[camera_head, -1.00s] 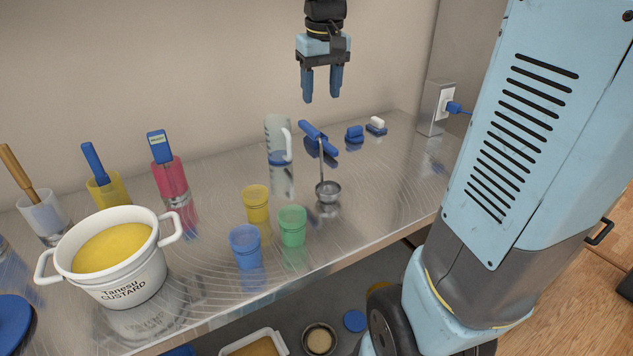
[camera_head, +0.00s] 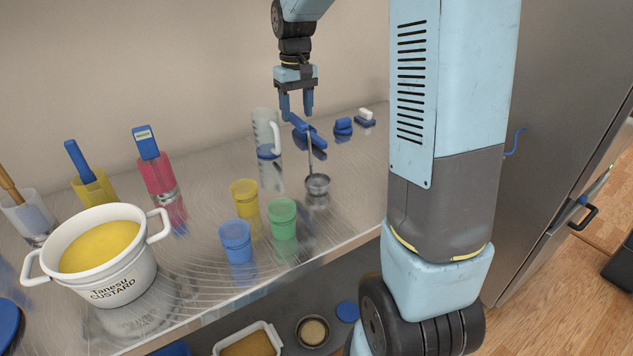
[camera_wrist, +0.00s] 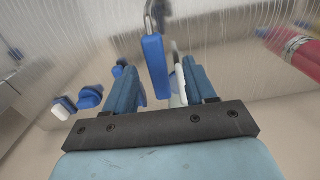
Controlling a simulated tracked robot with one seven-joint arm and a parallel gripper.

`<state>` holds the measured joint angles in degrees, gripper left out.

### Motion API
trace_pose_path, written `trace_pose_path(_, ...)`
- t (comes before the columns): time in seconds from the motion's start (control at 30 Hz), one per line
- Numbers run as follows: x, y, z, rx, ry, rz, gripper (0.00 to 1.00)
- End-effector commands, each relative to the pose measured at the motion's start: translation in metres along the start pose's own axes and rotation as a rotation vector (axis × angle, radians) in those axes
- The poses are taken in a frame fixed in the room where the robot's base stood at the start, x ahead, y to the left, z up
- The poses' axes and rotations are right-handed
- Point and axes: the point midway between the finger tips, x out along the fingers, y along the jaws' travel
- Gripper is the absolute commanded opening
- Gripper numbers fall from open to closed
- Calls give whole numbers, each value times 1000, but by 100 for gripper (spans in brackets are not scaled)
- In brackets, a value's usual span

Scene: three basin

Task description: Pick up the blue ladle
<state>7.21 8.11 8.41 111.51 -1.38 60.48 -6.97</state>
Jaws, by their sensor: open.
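The blue ladle has a metal bowl (camera_head: 317,183), a thin metal stem and a blue handle (camera_head: 299,124). It is on the metal counter, bowl toward the front and handle toward the wall. My gripper (camera_head: 297,111) is open and pointing down at the handle, its fingertips close to it in the head view. In the wrist view the blue handle (camera_wrist: 155,66) shows between the two fingers of my gripper (camera_wrist: 158,72), with the stem beyond. I cannot tell whether the fingers touch it.
A clear jug (camera_head: 264,132) stands just left of my gripper. Blue (camera_head: 343,126) and white-topped (camera_head: 366,116) small items lie to the right. Yellow (camera_head: 244,197), green (camera_head: 282,216) and blue (camera_head: 235,240) cups stand in front. A custard pot (camera_head: 108,281) is at left.

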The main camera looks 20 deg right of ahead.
Motion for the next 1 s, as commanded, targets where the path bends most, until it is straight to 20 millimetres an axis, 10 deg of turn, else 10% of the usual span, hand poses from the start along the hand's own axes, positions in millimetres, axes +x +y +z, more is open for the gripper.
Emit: trace_pose_path(1.0,70,5,1,1,0,0,52)
